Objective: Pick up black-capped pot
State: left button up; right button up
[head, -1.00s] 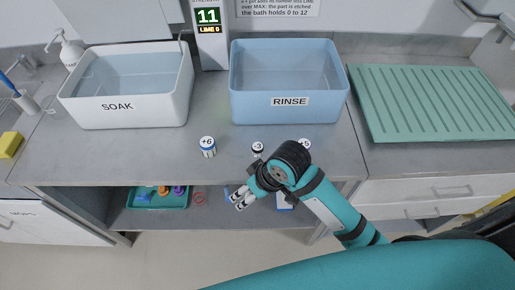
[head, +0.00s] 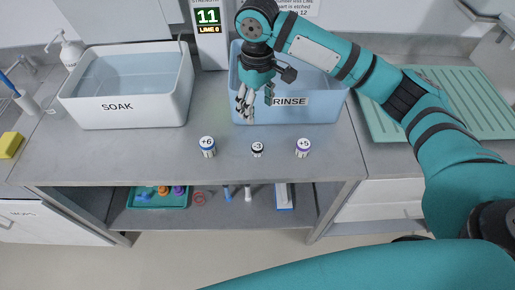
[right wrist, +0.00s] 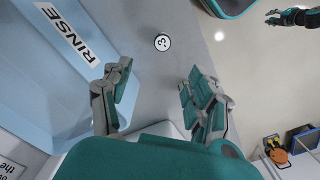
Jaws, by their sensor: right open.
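The black-capped pot, marked -3 (head: 257,149), stands upright on the grey counter between two other pots. Its round top also shows in the right wrist view (right wrist: 162,42), beyond the fingertips. My right gripper (head: 245,104) is open and empty, in front of the RINSE bath and apart from the pot, which lies below and slightly right of it in the head view. The right wrist view shows its two fingers (right wrist: 156,80) spread wide. My left gripper (right wrist: 274,17) appears small at the top right of the right wrist view; its jaws are too small to read.
A +6 pot with a blue cap (head: 208,146) stands left and a +5 pot with a purple cap (head: 303,147) right. The RINSE bath (head: 330,108) and SOAK bath (head: 150,108) stand behind. The lower shelf holds a green tray (head: 140,203). Counter around the pots is clear.

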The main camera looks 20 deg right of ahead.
jog(key=p, duration=0.2)
send_near(257, 146)
jog(key=f, duration=0.5)
jog(key=shift+w+d+f, duration=0.15)
jog(key=shift+w+f, duration=0.05)
jog(key=shift+w, duration=0.1)
jog(key=f, duration=0.1)
jog(key=f+p, duration=0.1)
jog(key=f, duration=0.1)
jog(key=f+p, duration=0.1)
jog(key=shift+s+f, duration=0.35)
jog(key=shift+f, duration=0.4)
jog(key=shift+c, duration=0.4)
grip_shut()
